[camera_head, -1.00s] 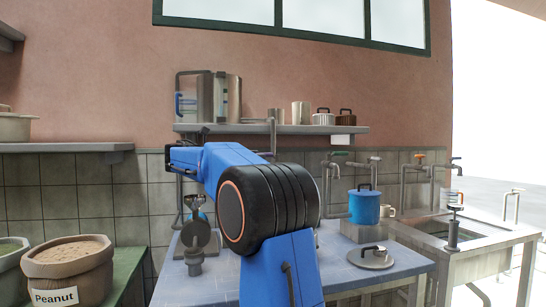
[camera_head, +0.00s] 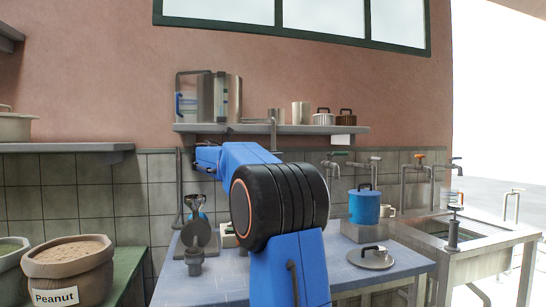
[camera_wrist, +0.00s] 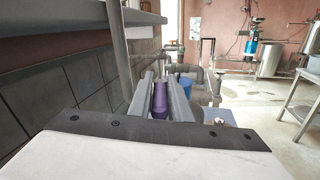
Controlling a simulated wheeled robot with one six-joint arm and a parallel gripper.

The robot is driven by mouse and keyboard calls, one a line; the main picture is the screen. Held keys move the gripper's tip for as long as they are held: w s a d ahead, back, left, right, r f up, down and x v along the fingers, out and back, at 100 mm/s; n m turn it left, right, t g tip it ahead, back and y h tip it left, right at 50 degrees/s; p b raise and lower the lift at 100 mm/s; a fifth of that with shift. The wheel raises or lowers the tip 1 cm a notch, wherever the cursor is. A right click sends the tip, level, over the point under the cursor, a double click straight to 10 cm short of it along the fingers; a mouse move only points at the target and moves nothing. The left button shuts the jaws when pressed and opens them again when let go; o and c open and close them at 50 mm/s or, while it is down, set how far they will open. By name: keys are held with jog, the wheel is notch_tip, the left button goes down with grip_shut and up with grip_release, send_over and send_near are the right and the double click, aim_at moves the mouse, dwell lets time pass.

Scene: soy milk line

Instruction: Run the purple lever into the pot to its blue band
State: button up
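In the wrist view, my gripper (camera_wrist: 161,95) has its two grey fingers on either side of the purple lever (camera_wrist: 160,98). I cannot tell whether the fingers press on the lever or stand just clear of it. The blue pot (camera_head: 364,206) stands on a grey block at the back right of the worktop in the head view. Part of a blue thing, likely this pot (camera_wrist: 186,88), shows beyond the fingers in the wrist view. In the head view the purple lever and the fingertips are hidden. The blue band cannot be made out.
A round lid (camera_head: 370,258) lies flat on the worktop (camera_head: 345,275). Taps (camera_head: 374,165) line the tiled wall. A grey machine (camera_head: 197,240) stands left of my arm, and a shelf (camera_head: 350,130) runs above. A sink (camera_head: 450,230) is at the right.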

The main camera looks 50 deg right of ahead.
grip_shut()
jog(key=shift+r+t, duration=0.1)
jog(key=shift+t, duration=0.2)
jog(key=n+t, duration=0.1)
jog(key=t, duration=0.1)
jog(key=n+t, duration=0.1)
jog(key=t, duration=0.1)
jog(key=s+n+t, duration=0.1)
jog(key=n, duration=0.1)
jog(key=shift+t+h, duration=0.4)
jog(key=shift+n+t+y, duration=0.4)
jog(key=shift+n+t, duration=1.1)
jog(key=shift+t, duration=1)
jog(key=o, duration=0.6)
grip_release()
jog(key=shift+c, duration=0.2)
jog(key=v, duration=1.7)
jog(key=shift+a+r, duration=0.15)
jog(key=shift+a, duration=0.1)
